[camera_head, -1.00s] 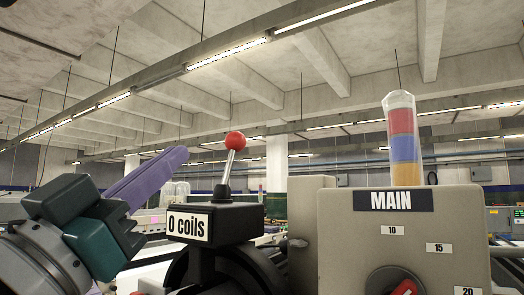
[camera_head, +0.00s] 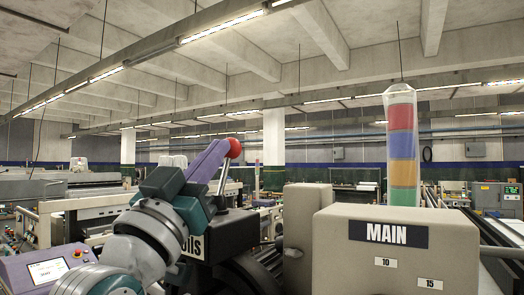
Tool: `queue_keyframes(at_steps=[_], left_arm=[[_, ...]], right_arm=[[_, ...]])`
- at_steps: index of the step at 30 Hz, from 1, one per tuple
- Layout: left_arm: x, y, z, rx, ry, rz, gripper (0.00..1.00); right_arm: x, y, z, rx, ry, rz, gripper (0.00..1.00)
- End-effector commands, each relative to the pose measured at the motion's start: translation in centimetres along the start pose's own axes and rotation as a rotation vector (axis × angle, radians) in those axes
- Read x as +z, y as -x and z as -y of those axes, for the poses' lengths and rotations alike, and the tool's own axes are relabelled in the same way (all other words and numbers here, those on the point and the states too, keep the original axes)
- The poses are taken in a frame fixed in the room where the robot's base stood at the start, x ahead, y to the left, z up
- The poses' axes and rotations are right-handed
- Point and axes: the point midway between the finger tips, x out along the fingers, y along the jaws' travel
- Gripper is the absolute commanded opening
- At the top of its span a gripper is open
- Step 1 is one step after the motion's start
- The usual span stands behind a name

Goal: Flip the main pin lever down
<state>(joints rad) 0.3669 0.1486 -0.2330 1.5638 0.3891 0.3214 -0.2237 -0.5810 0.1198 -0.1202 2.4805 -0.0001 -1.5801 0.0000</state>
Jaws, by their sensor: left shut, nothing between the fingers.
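The lever, a red ball (camera_head: 233,148) on a thin metal rod (camera_head: 224,176), stands up with a slight tilt to the right. It rises from a black housing (camera_head: 236,232) whose white label is mostly hidden, with "ils" showing. To its right is the beige box (camera_head: 335,245) marked MAIN. My left gripper (camera_head: 218,150) comes from the lower left. Its purple fingers are shut and empty, with the tips beside the ball's left edge. I cannot tell whether they touch it. My wrist hides the housing's left part. My right gripper is not in view.
A clear tube of red, blue, orange and green sections (camera_head: 402,145) rises behind the beige box. A purple panel with a screen (camera_head: 48,272) sits at lower left. Looms fill the background. The air above the lever is clear.

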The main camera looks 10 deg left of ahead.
Motion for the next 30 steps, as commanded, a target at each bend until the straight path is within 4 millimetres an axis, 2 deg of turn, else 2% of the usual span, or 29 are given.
queue_keyframes(at_steps=[7,12,17,30], left_arm=[[-0.2,-0.2,0.0,0.001,-0.002,0.009,0.00],[-0.5,-1.2,-0.1,0.012,-0.012,0.094,0.00],[0.0,-1.5,-0.2,0.024,-0.023,0.174,0.00],[0.6,-1.2,-0.2,0.027,-0.027,0.199,0.00]], right_arm=[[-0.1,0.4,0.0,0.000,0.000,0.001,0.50],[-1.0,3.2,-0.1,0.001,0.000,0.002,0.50],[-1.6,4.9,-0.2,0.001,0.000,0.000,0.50],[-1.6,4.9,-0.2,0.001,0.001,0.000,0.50]])
